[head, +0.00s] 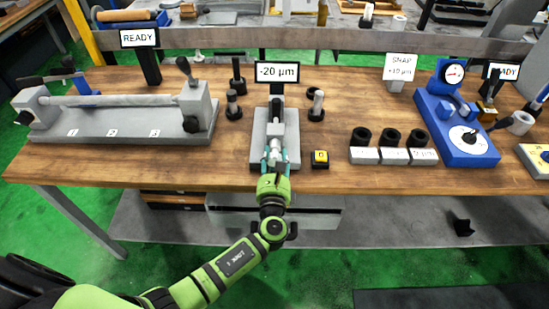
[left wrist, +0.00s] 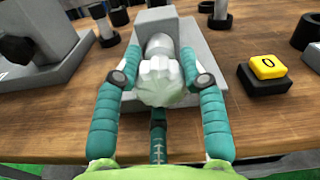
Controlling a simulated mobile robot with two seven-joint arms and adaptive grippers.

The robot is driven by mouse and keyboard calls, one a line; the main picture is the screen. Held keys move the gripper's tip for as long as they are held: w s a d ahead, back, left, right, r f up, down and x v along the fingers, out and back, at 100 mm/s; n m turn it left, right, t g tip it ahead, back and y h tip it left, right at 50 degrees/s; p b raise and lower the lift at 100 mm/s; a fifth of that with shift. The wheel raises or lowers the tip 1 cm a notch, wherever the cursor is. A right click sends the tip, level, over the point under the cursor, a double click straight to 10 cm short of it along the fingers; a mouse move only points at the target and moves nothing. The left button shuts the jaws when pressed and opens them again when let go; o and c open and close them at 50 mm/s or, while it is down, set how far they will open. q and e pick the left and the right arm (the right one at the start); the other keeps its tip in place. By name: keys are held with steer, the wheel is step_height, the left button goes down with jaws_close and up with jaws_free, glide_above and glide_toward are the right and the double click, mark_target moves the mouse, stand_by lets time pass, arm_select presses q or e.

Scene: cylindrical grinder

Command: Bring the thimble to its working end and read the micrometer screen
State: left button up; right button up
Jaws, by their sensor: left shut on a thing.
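The micrometer stand (head: 259,136) is a grey block near the table's front edge, with its thimble (left wrist: 163,80) pointing toward me. The thimble is pale and ribbed in the left wrist view. My left gripper (left wrist: 162,82) is around it with one teal finger on each side; it also shows in the head view (head: 275,160). The fingers are shut on the thimble. The micrometer screen (head: 277,72) stands behind the stand and reads -20 µm. My right gripper does not show.
A yellow button marked 0 (head: 320,158) sits right of the stand. Black rings (head: 391,138) stand behind white labels. A blue gauge (head: 455,125) is at the right, and a grey fixture with a shaft (head: 120,115) at the left. Dark posts (head: 233,104) flank the micrometer.

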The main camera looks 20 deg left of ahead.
arm_select(q)
steer(key=o, duration=0.9)
steer(key=shift+r, duration=0.1)
steer(key=shift+s+d, duration=0.1)
steer(key=shift+s, duration=0.15)
steer(key=v, duration=1.1)
steer(key=shift+s, duration=0.2)
